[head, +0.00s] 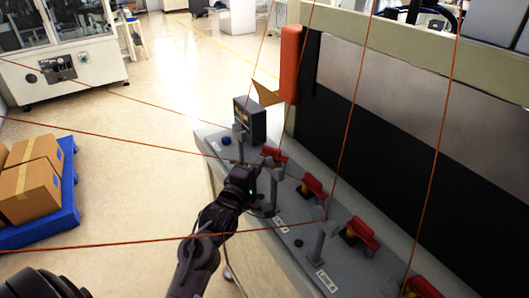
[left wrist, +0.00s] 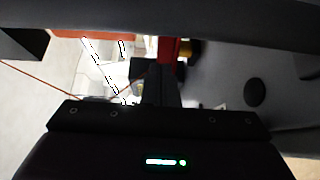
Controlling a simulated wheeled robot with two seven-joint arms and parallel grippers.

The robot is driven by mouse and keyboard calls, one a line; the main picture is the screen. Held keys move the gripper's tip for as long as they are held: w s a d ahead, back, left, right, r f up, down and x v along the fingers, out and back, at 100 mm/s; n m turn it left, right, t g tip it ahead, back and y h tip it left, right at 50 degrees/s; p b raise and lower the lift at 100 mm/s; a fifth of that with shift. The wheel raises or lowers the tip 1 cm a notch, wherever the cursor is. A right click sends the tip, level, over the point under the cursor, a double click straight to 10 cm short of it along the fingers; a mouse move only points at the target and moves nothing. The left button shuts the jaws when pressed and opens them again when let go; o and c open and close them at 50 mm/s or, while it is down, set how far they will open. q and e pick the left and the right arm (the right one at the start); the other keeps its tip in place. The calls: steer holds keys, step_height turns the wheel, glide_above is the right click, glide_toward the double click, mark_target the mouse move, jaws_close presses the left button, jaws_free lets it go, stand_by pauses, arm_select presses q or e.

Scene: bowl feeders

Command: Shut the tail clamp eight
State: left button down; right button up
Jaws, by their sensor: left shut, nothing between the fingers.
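Several clamps with red handles stand in a row on a grey bench (head: 295,240). The farthest red handle (head: 272,153) is close to my left gripper (head: 256,170), and a second red handle (head: 313,187) is nearer. A third (head: 360,232) and a fourth (head: 422,288) follow toward the lower right. The labels are too small to tell surely which clamp is number eight. My left gripper is shut and empty, beside a grey upright post at the far end; contact cannot be told. In the left wrist view, a red part (left wrist: 172,48) shows past the fingers. My right gripper is not in view.
A dark box (head: 250,118) and blue button (head: 225,141) are at the bench's far end. Orange lines cross the view above the bench. A dark wall panel (head: 400,150) stands behind the clamps. Cartons on a blue pallet (head: 55,225) are left, with open floor between.

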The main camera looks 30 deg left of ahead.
mark_target(270, 150)
arm_select(q)
steer(key=w, duration=0.1)
steer(key=w+p, duration=0.1)
steer(key=w, duration=0.1)
steer(key=shift+w+a+r, duration=0.1)
steer(key=shift+w+a, duration=0.05)
steer(key=shift+w, duration=0.4)
steer(key=shift+w+a+m+h, duration=0.1)
steer(key=shift+w+m+h, duration=0.15)
steer(key=shift+m+h, duration=0.85)
steer(key=shift+a+m+h, duration=0.25)
steer(key=shift+m+h, duration=0.05)
steer(key=shift+h, duration=0.8)
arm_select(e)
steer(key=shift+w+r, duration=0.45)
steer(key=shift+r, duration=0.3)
arm_select(q)
steer(key=shift+d, duration=0.15)
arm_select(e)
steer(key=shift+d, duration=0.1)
